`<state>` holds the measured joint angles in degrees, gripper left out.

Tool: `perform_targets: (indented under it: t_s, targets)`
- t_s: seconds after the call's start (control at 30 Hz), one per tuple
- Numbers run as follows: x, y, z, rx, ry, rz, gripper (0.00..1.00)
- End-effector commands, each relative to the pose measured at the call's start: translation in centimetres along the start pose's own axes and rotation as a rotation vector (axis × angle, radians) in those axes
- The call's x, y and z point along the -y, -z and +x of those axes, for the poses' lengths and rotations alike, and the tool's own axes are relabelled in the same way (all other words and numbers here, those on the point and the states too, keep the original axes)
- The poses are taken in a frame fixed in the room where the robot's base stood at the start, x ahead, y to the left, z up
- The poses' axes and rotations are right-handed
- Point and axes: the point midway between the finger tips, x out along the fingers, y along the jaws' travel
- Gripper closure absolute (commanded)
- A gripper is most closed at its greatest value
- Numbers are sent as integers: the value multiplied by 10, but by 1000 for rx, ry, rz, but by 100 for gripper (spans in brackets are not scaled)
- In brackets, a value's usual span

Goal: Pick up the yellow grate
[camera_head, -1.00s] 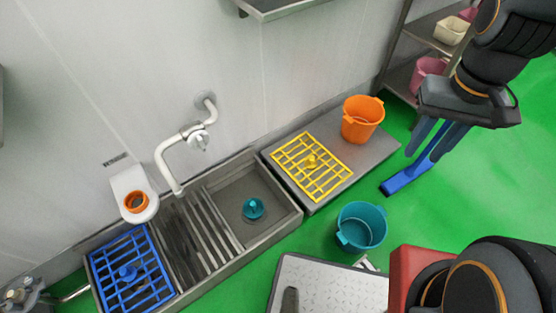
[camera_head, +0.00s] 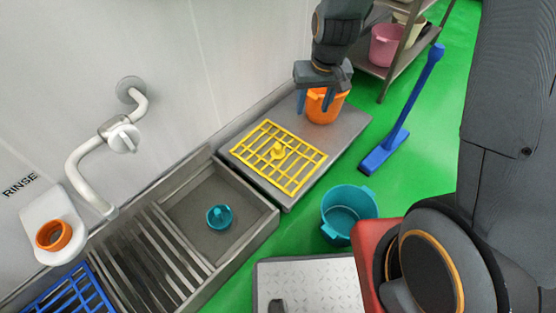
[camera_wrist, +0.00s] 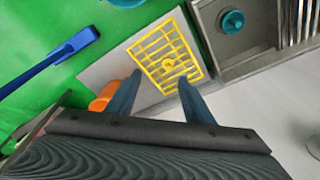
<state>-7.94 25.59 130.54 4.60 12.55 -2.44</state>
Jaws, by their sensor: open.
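The yellow grate (camera_head: 278,155) lies flat on a grey board (camera_head: 335,150) beside the sink, with a round yellow knob at its middle. It also shows whole in the wrist view (camera_wrist: 165,57), beyond my fingertips. My gripper (camera_head: 315,108) is open and empty. In the head view it hangs above the back of the board, in front of the orange bucket (camera_head: 322,117), and covers part of it. In the wrist view my two fingers (camera_wrist: 158,80) point toward the near edge of the grate, apart from it.
A sink (camera_head: 262,213) with a teal plug (camera_head: 219,217) is left of the board. A blue grate (camera_head: 68,295) lies at its far left. A shelf (camera_head: 372,62) is behind.

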Motion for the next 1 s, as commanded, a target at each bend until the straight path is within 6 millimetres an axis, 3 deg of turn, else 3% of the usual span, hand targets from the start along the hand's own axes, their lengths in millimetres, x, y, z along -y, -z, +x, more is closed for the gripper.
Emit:
perform_targets:
  t_s: [0.03,0.5,0.6,0.8,1.0]
  targets:
    - [3,9,36,-9,1,-8,53]
    - [37,73,260,-130,7,-72,53]
    - [44,82,300,-154,6,-82,53]
    - [53,92,349,-185,6,-97,53]
    - [55,96,368,-194,5,-101,53]
